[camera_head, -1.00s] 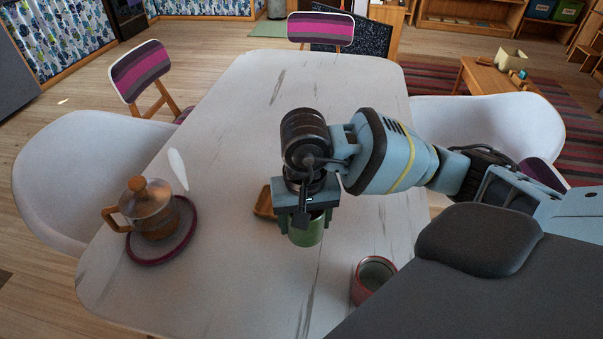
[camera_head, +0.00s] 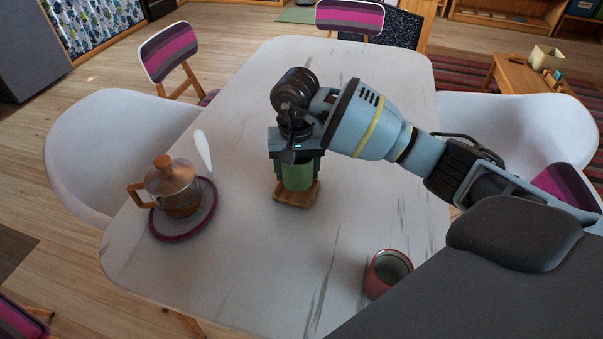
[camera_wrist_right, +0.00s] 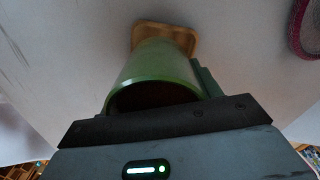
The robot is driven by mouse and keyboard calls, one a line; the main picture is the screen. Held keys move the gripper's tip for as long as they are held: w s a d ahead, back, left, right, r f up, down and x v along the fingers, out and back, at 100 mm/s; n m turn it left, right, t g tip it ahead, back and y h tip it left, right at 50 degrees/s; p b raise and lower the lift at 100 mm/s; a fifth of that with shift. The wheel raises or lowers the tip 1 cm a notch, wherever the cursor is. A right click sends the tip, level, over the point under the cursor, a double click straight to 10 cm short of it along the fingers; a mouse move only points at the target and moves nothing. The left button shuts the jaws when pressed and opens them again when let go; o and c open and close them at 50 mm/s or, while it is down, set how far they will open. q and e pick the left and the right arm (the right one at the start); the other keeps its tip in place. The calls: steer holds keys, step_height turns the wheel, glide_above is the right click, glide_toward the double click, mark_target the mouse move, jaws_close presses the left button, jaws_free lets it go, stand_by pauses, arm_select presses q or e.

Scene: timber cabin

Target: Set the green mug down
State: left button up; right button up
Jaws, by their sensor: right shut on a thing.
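My right gripper (camera_head: 296,172) is shut on the green mug (camera_head: 298,178), which is upright. In the head view the mug overlaps a small square wooden coaster (camera_head: 297,197) on the white table. In the right wrist view the green mug (camera_wrist_right: 158,75) fills the middle, with the wooden coaster (camera_wrist_right: 181,36) showing beyond its base. I cannot tell whether the mug's base touches the coaster. My left gripper is not in view.
A glass teapot (camera_head: 174,184) with a wooden lid stands on a round purple-edged mat (camera_head: 186,228) at the left. A red cup (camera_head: 388,272) stands at the table's front right. The white table (camera_head: 260,275) is clear between them. Several chairs surround it.

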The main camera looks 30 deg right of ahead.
steer(key=shift+w, duration=0.25)
steer(key=shift+w, duration=0.15)
step_height(320, 180, down, 3)
steer(key=shift+f, duration=0.1)
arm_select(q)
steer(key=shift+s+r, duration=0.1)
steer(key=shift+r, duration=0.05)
arm_select(e)
steer(key=shift+f, duration=0.1)
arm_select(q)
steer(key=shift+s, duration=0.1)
arm_select(e)
steer(key=shift+f, duration=0.15)
steer(key=shift+f, duration=0.1)
